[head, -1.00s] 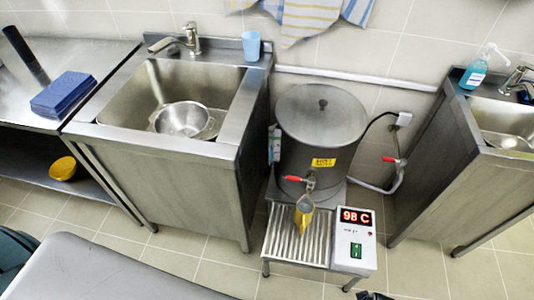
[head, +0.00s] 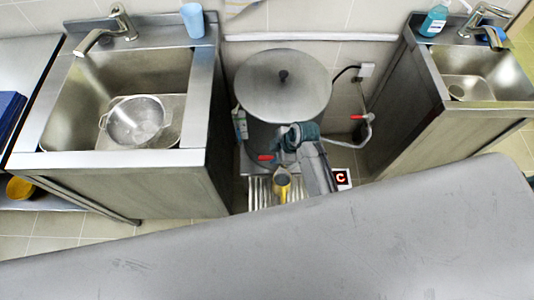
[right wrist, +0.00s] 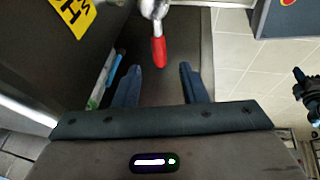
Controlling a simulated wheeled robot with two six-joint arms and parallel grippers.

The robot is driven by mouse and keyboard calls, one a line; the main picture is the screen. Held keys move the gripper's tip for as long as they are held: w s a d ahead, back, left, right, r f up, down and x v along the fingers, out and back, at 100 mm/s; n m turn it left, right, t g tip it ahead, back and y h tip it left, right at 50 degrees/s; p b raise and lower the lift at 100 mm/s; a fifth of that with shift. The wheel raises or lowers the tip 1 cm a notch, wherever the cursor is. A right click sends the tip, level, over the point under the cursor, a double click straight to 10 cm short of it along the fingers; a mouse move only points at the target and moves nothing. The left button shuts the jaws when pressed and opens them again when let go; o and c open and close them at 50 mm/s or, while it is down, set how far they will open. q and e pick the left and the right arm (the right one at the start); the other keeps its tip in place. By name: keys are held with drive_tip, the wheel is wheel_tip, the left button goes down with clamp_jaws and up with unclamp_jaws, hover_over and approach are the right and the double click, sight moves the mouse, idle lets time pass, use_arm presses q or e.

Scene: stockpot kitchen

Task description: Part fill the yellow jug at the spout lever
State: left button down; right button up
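The steel stockpot (head: 262,115) with its lid on stands between the two sinks. Its red spout lever (head: 265,157) sticks out at the front. The yellow jug (head: 283,190) stands under the spout on the slatted stand; its contents cannot be made out. My right gripper (head: 292,140) is at the front of the pot, just right of the lever, and hides part of the spout. In the right wrist view its fingers are open and empty, with the red lever (right wrist: 158,50) just beyond and between the fingertips. My left gripper does not show in the head view.
The left sink (head: 60,115) holds a steel colander (head: 136,121); a blue cup (head: 192,20) stands at its back. The right sink cabinet (head: 400,85) and a red-handled wall valve (head: 360,117) are right of the pot. A red display (head: 341,177) is partly hidden by my right arm.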

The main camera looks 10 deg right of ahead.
sight(267, 158)
drive_tip(key=x, duration=0.5)
drive_tip(key=shift+w+f, duration=0.1)
drive_tip(key=shift+f, duration=0.2)
clamp_jaws()
